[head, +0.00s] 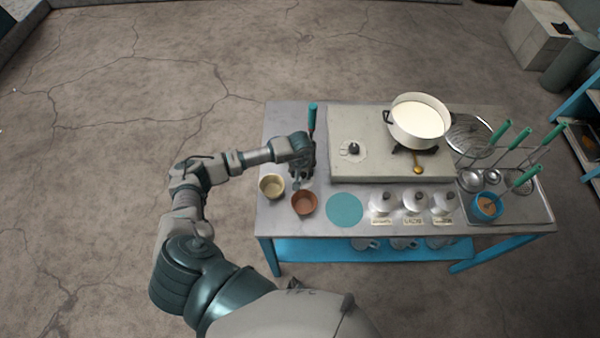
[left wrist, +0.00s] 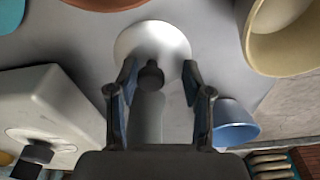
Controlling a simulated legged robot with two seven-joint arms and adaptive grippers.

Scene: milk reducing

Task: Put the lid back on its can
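My left gripper (head: 298,184) is low over the left end of the counter, beside the two small bowls. In the left wrist view my gripper (left wrist: 159,75) is open. A round white lid (left wrist: 171,42) with a dark knob (left wrist: 151,76) shows between and beyond its fingertips; contact with the knob cannot be told. In the head view the gripper and arm hide this lid. Labelled white cans (head: 382,204), (head: 413,202), (head: 443,205) stand in a row at the front edge, with dark knobs on top. My right gripper is out of view.
A cream bowl (head: 271,187) and a terracotta bowl (head: 304,204) stand near the gripper. A teal disc (head: 345,211) lies left of the cans. The stove block (head: 345,169) carries a pot of milk (head: 419,116). A blue cup (left wrist: 235,134) is close in the left wrist view.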

